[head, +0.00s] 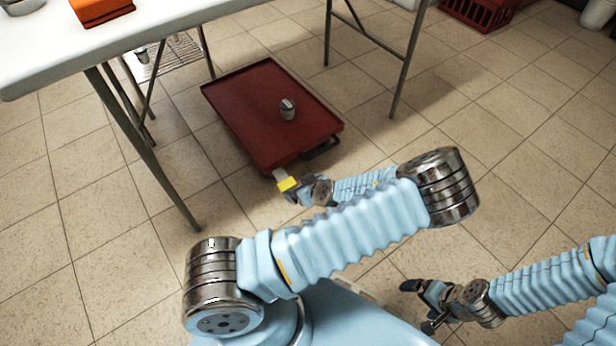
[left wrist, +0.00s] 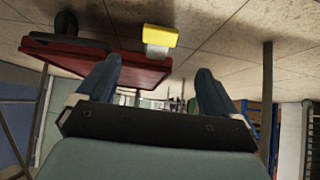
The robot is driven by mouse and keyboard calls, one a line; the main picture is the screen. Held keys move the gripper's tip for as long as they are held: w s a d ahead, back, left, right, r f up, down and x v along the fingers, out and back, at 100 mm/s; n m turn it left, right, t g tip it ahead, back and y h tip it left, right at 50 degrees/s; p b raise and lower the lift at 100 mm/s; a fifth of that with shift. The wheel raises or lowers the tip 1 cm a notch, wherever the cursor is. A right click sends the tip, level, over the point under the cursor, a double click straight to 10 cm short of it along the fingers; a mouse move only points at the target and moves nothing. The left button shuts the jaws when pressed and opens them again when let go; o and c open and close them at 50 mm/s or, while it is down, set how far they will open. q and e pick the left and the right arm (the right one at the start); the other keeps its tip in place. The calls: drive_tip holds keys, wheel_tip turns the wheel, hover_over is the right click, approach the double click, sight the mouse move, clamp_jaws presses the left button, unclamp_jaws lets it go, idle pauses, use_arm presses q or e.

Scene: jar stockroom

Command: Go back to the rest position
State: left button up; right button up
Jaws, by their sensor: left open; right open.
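My left gripper (head: 298,192) is low by the near edge of a red tray-like platform (head: 240,98). In the left wrist view its two fingers (left wrist: 157,72) are apart with nothing held between them. A yellow block with a pale piece (head: 287,184) is at the platform's near edge, close to the left fingers; it also shows beyond them in the left wrist view (left wrist: 160,36). Whether the fingers touch it I cannot tell. My right gripper (head: 420,304) is open and empty above the floor at the lower right.
A small grey jar (head: 287,110) stands on the platform, which has a black handle (head: 322,149). A white table (head: 160,18) with metal legs is at the upper left, with an orange bin (head: 98,10) on it. A red crate (head: 478,12) stands far back.

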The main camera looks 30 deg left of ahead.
use_arm(q)
drive_tip(key=s+d+f+m+g+h+p, duration=0.25)
drive_tip(key=s+d+m+h+p, duration=0.2)
drive_tip(key=s, duration=0.55)
drive_tip(key=s+d+r+m+h+p, duration=0.2)
drive_tip(key=d+r+m+h+p, duration=0.4)
drive_tip(key=d+r, duration=0.5)
drive_tip(key=d+m+h, duration=0.1)
drive_tip(key=d, duration=0.2)
drive_tip(key=shift+d+h, duration=0.2)
drive_tip(key=shift+h, duration=0.15)
drive_tip(key=shift+s, duration=0.1)
